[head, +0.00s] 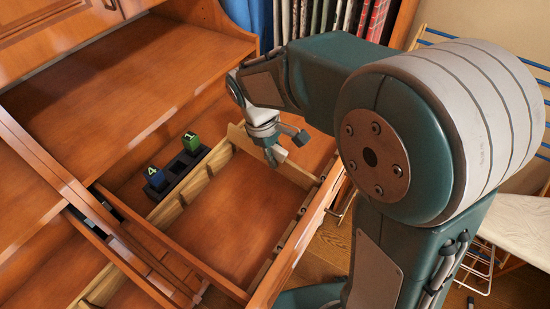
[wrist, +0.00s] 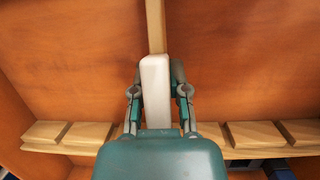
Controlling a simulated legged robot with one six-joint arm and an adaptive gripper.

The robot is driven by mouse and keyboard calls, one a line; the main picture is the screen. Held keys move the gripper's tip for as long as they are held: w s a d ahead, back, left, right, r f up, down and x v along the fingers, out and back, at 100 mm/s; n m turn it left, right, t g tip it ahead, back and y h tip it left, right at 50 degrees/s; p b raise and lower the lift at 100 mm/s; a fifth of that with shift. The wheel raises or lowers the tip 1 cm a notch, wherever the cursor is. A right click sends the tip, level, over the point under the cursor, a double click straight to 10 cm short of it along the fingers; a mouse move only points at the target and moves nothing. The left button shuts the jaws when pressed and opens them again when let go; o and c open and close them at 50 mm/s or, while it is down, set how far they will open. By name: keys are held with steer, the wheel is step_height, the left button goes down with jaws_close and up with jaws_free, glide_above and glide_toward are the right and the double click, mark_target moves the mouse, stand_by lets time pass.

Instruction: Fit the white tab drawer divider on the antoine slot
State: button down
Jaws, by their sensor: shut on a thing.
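My gripper (head: 277,147) is over the far part of the open drawer (head: 232,222). In the wrist view my gripper (wrist: 160,88) is shut on the white tab (wrist: 155,75) of the drawer divider, one finger on each side. The divider's pale wooden strip (wrist: 155,22) runs away from the tab to the top edge of the wrist view. In the head view only a small pale end of the divider (head: 282,154) shows by the fingers. A notched wooden rail (wrist: 258,135) crosses the lower wrist view, partly hidden behind my gripper. No label naming the antoine slot is readable.
A dark holder (head: 174,173) with a green block (head: 191,141) marked 1 and a blue block (head: 154,177) marked 4 stands left of the drawer. Hanging clothes (head: 325,18) are behind. A white board (head: 520,222) is at right. The drawer floor looks clear.

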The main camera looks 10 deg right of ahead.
mark_target(280, 166)
steer(key=f, duration=0.2)
steer(key=s+f, duration=0.1)
steer(key=shift+d+g, duration=0.4)
steer(key=shift+w+f, duration=0.1)
steer(key=shift+w, duration=0.1)
steer(key=c, duration=0.6)
jaws_free()
steer(key=shift+d+r, duration=0.1)
steer(key=shift+r, duration=0.1)
steer(key=shift+o, duration=0.2)
steer(key=shift+w+a+r, duration=0.1)
steer(key=shift+a+r, duration=0.1)
steer(key=v, duration=1.1)
steer(key=shift+a+r, duration=0.2)
steer(key=shift+a, duration=0.05)
